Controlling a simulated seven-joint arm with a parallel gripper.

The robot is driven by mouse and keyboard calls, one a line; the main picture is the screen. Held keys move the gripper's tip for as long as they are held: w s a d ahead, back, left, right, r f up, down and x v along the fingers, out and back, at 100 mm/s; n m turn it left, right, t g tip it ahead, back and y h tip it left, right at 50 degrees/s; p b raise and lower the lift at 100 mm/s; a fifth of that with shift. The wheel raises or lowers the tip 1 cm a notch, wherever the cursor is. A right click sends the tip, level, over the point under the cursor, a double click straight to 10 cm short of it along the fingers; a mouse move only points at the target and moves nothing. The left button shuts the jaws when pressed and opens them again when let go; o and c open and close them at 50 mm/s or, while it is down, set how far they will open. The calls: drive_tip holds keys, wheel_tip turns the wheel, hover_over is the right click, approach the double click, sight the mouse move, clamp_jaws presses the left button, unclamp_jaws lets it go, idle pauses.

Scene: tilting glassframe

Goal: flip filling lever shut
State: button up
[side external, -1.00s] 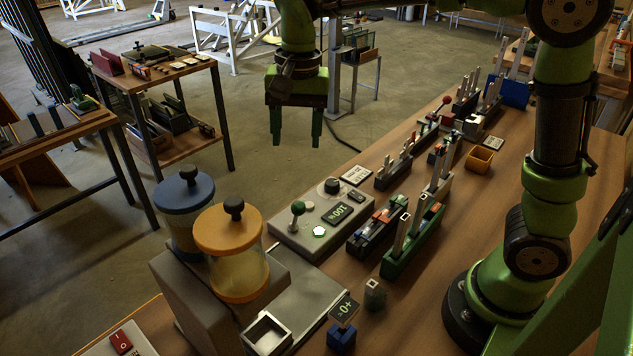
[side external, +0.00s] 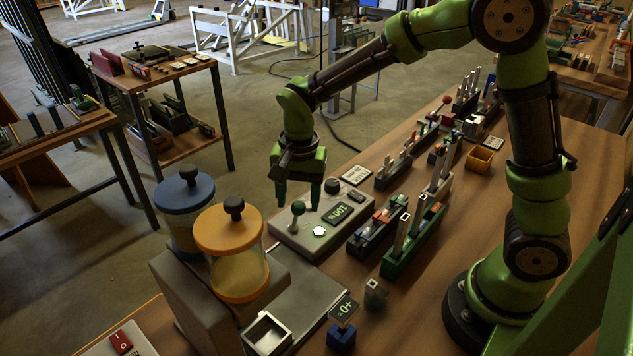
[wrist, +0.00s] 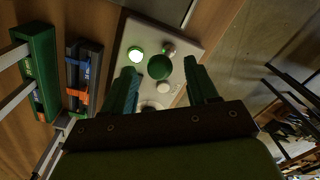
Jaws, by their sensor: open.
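A grey control box (side external: 283,232) on the bench carries a short lever with a dark green ball top (side external: 298,208), a lit button (side external: 319,231), a display reading about 100% (side external: 341,213) and a round knob (side external: 332,186). My gripper (side external: 297,206) points down over the box, open and empty. Its fingertips appear on either side of the green ball in the side view. In the wrist view, the green ball (wrist: 159,67) shows between and just beyond the fingers (wrist: 160,70), apart from both. The lever's stem is hidden there under the ball.
Two lidded jars, blue (side external: 184,196) and orange (side external: 229,230), stand on a grey dispenser left of the box. Racks with upright strips (side external: 413,236) stand close to its right. A small white open box (side external: 266,332) sits in front.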

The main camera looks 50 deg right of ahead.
drive_tip(key=shift+f, duration=0.8)
drive_tip(key=shift+c, duration=0.4)
clamp_jaws()
